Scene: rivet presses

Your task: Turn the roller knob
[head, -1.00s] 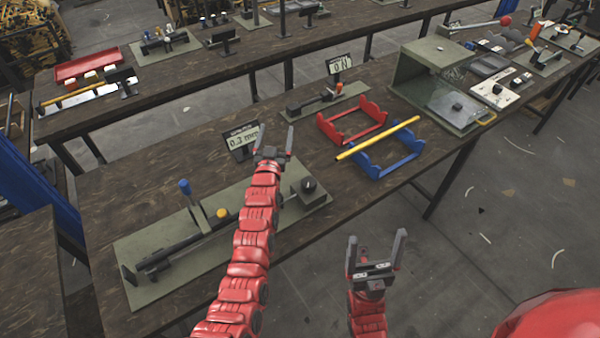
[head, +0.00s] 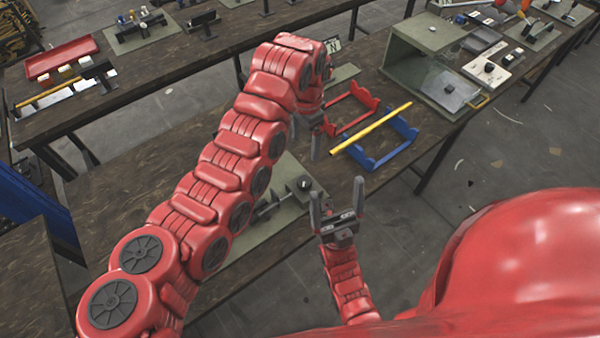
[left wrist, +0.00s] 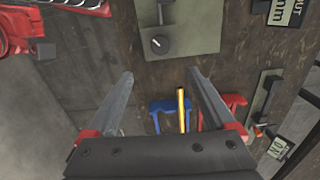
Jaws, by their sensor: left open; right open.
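A dark round knob (head: 304,185) sits on a block at the right end of a green base plate (head: 283,222). In the left wrist view the knob (left wrist: 158,42) has a pale mark and lies just beyond the fingertips, near the line between them. My left gripper (head: 304,145) hangs fingers-down above the bench, open and empty; it also shows in the left wrist view (left wrist: 160,76). My left arm hides most of the plate's fixture in the head view. My right gripper (head: 337,195) is open, empty, fingers up, at the bench's front edge.
A red cradle (head: 349,110) and a blue cradle (head: 385,145) with a yellow rod (head: 370,130) lie right of my left gripper. A green press housing (head: 430,60) stands farther right. A second bench with a red tray (head: 62,58) runs behind.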

